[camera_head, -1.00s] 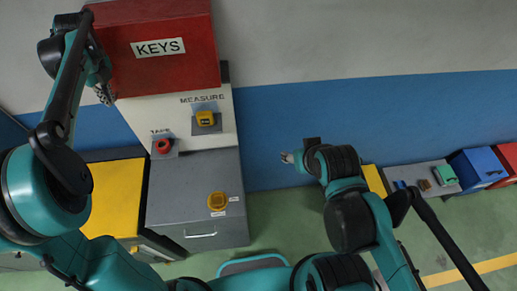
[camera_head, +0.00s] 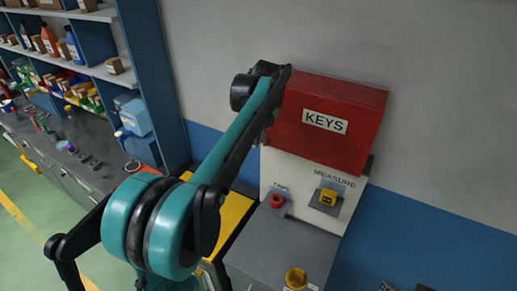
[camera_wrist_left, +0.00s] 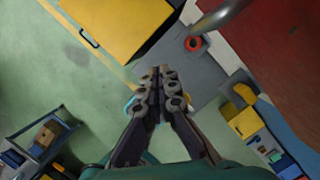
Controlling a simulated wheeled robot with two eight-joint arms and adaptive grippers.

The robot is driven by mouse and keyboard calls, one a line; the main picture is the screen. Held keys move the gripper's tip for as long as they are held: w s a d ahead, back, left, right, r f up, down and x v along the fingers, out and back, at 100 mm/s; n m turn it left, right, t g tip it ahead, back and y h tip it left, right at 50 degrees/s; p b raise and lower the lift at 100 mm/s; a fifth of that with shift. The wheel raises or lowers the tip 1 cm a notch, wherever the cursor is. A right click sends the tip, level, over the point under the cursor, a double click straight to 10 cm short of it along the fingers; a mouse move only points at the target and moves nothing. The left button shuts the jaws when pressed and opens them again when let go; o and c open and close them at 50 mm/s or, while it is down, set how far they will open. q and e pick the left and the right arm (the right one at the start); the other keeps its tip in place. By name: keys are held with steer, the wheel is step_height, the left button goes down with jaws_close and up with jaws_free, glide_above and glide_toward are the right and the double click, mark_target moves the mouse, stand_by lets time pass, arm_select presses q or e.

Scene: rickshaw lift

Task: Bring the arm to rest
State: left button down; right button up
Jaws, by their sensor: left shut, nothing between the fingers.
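My left arm (camera_head: 240,130) rises from the lower left to beside the red KEYS box (camera_head: 330,118). Its gripper is mostly hidden behind the arm in the head view. In the left wrist view the left gripper (camera_wrist_left: 160,74) is shut and empty, its fingers together above the green floor and grey cabinet. Only a small part of my right gripper (camera_head: 386,287) shows at the bottom edge of the head view, too little to tell its state.
A yellow cabinet (camera_head: 232,212) and a grey cabinet (camera_head: 277,247) stand below the box. A workbench with shelves (camera_head: 100,72) stands left. Green floor (camera_wrist_left: 75,90) is open.

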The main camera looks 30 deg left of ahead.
arm_select(q)
step_height(320, 180, up, 6)
steer(key=s+f, duration=0.1)
steer(key=s, duration=0.1)
steer(key=s+d+f+n+t+b, duration=0.2)
steer(key=s+d+f+n+b, duration=0.2)
steer(key=f, duration=1.1)
steer(key=s+d+f+n+t+h+b, duration=0.1)
steer(key=s+d+f+n+b, duration=0.4)
steer(key=s+f+n+b, duration=0.5)
steer(key=s+d+f+n+t+h+b, duration=0.1)
steer(key=s+d+f+n+b, duration=0.4)
steer(key=f+n+b, duration=0.5)
step_height(320, 180, down, 12)
steer(key=s+t+b, duration=0.1)
steer(key=b, duration=0.5)
steer(key=shift+s+r+n+t, duration=0.25)
steer(key=shift+s+n+t, duration=0.05)
steer(key=shift+s+n, duration=0.1)
arm_select(e)
step_height(320, 180, down, 31)
steer(key=shift+w+r, duration=0.15)
steer(key=shift+r, duration=0.05)
steer(key=shift+d, duration=0.1)
